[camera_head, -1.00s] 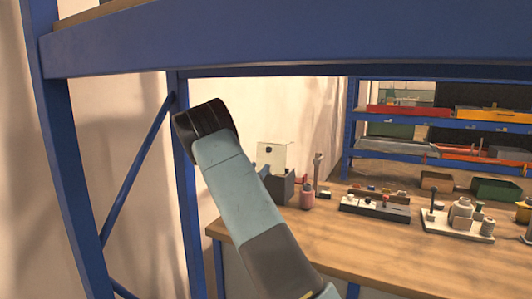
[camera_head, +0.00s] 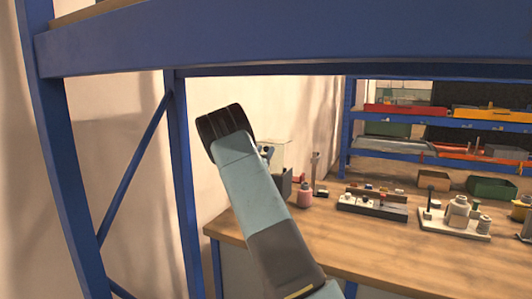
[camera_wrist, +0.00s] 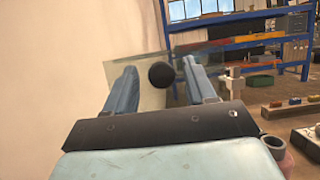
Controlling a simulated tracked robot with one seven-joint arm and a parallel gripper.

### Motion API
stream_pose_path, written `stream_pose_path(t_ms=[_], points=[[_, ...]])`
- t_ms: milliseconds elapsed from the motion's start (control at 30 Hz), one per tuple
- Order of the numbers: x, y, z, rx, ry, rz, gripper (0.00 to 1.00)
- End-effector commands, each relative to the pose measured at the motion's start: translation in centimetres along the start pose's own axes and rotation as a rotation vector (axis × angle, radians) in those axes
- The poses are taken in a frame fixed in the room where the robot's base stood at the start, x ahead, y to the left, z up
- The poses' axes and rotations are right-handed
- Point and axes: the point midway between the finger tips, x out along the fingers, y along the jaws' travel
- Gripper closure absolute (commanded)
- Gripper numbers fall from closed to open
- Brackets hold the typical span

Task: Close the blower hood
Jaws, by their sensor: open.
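The blower is a dark grey box with a pale, see-through hood (camera_head: 278,153) standing raised at the far left of the workbench. In the head view my arm partly covers it. In the wrist view the hood (camera_wrist: 151,100) shows as a pale upright pane with a round black knob (camera_wrist: 161,75). My gripper (camera_wrist: 159,66) is open, its two blue fingers on either side of the knob in the picture. I cannot tell whether they touch it or how far off it is. My gripper's fingers are not clearly visible in the head view.
A pink bottle (camera_head: 305,194) and a small stand (camera_head: 317,175) are right of the blower. A dark block rack (camera_head: 372,204) and a white tray of containers (camera_head: 454,222) lie farther right on the wooden workbench (camera_head: 350,245). A blue frame post (camera_head: 180,190) stands left of my arm.

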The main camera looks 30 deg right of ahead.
Motion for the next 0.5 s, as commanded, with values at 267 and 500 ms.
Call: stream_pose_path(t_ms=[267,500], points=[[0.02,-0.04,-0.01,0.000,0.000,-0.001,0.53],[0.04,-0.07,-0.01,0.000,0.000,-0.001,0.76]])
